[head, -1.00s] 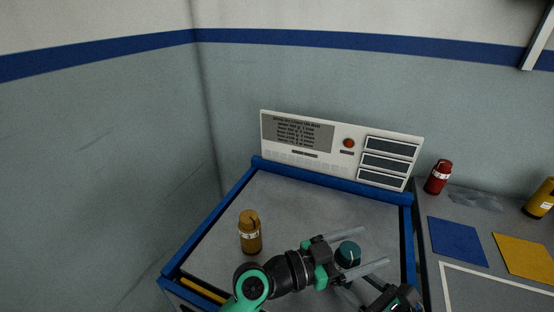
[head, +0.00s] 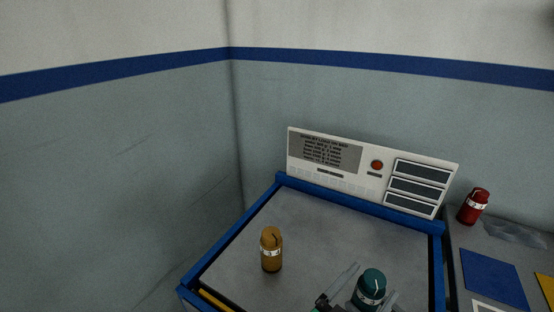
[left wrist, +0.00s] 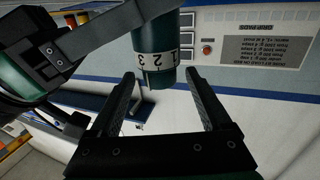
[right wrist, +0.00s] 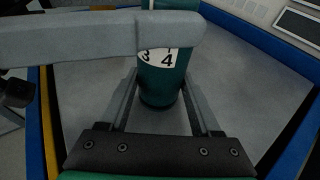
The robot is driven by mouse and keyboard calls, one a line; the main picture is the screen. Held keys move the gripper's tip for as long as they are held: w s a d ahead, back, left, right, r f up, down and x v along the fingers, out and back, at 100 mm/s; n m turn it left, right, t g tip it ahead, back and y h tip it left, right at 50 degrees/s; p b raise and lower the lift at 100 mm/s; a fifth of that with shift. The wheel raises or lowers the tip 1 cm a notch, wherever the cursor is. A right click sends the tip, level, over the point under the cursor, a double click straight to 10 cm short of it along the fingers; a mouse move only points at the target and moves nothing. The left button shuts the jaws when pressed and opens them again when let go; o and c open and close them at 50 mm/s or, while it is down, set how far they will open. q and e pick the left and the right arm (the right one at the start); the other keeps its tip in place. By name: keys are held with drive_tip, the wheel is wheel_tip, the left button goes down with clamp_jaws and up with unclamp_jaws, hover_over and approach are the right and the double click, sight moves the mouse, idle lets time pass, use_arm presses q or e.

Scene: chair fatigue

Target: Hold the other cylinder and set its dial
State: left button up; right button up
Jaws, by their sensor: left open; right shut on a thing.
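A teal cylinder (head: 369,287) with a white numbered band stands upright over the front right of the grey tray in the head view. My left gripper (head: 376,280) is open, with one finger on either side of its top. In the left wrist view the cylinder (left wrist: 154,38) shows the band numbers 1, 2 and 3 beyond the open fingers. My right gripper (right wrist: 162,88) is shut on the teal cylinder (right wrist: 160,85), whose band shows 3 and 4. A grey finger crosses in front of its upper part there. An amber cylinder (head: 271,250) stands upright on the tray, apart from both grippers.
The blue-edged tray (head: 330,225) is mostly clear at the back. A panel (head: 325,152) with text, a red button (head: 377,165) and three dark displays stands behind it. A red cylinder (head: 474,207) and a blue square (head: 492,278) are on the right-hand surface.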

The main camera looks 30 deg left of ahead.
sight(382, 276)
use_arm(q)
drive_tip(key=v, duration=0.6)
drive_tip(key=a+r+n+t+y, duration=0.1)
drive_tip(key=a+r, duration=0.3)
drive_tip(key=r, duration=0.4)
drive_tip(key=a+r+n+t+y, duration=0.1)
drive_tip(key=a+r+t, duration=0.3)
drive_tip(key=r, duration=0.5)
drive_tip(key=s+a+r+n+t+y, duration=0.1)
drive_tip(key=a+r, duration=0.3)
drive_tip(key=r, duration=0.4)
drive_tip(key=shift+a+r+t+y, duration=0.3)
drive_tip(key=shift+a+t, duration=0.1)
drive_tip(key=shift+t, duration=0.3)
drive_tip(key=shift+s, duration=0.1)
drive_tip(key=w+d+f+m+g+h, duration=0.1)
drive_tip(key=d+f+m+g+h, duration=0.3)
drive_tip(key=f, duration=0.9)
drive_tip(key=w+d+f+m+g+h, duration=0.15)
drive_tip(key=d+f+g+h, duration=0.35)
drive_tip(key=f, duration=0.8)
drive_tip(key=shift+m+g+y, duration=0.3)
drive_tip(key=shift+m+g, duration=0.1)
drive_tip(key=shift+m, duration=0.05)
drive_tip(key=x, duration=0.8)
drive_tip(key=d+x, duration=0.1)
drive_tip(key=x, duration=0.3)
drive_tip(key=shift+s+d, duration=0.15)
drive_tip(key=shift+s, duration=0.1)
